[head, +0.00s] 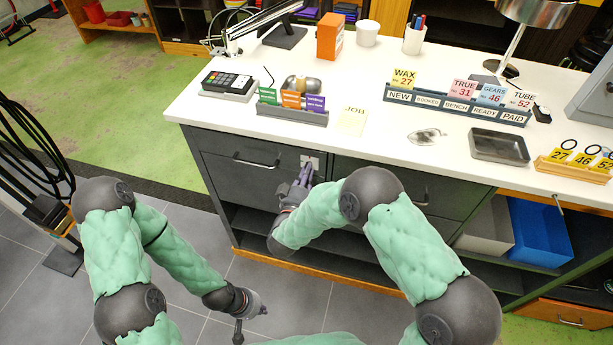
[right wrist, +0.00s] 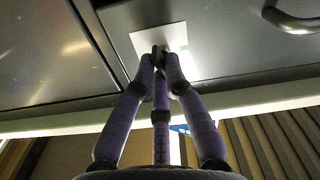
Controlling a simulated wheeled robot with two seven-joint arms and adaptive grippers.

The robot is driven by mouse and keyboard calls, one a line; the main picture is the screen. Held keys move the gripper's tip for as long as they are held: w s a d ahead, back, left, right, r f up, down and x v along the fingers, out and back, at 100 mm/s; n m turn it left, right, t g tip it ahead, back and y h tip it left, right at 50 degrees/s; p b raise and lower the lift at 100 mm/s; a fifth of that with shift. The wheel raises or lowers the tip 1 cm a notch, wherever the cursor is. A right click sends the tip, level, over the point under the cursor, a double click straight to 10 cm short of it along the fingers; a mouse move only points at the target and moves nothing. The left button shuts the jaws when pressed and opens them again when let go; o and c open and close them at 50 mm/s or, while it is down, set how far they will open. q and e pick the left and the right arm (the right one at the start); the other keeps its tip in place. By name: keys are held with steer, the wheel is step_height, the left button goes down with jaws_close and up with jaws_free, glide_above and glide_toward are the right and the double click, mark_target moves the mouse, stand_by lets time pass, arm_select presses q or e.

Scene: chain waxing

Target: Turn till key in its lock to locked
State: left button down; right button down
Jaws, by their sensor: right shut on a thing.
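The lock has a pale square plate (head: 314,159) on the dark front of the counter, between two drawers. It also shows in the right wrist view (right wrist: 145,38), with a small green mark at its right edge. My right gripper (head: 306,172) is at this plate, its purple fingers pointing at it. In the right wrist view its fingertips (right wrist: 161,58) are shut on a small dark piece, the till key, at the plate. The fingers hide most of the key, and its turn angle cannot be read. My left gripper (head: 256,306) hangs low over the floor, away from the counter.
A drawer with a bar handle (head: 256,161) is left of the lock. The white counter top (head: 350,85) above carries a card terminal (head: 229,84), a file tray (head: 291,115) and card racks. Open shelves are below; grey floor lies in front.

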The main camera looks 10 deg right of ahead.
steer(key=shift+f+m+b, duration=0.15)
steer(key=shift+m+b, duration=0.75)
steer(key=shift+m, duration=0.9)
steer(key=c, duration=1.3)
jaws_free()
steer(key=v, duration=1.2)
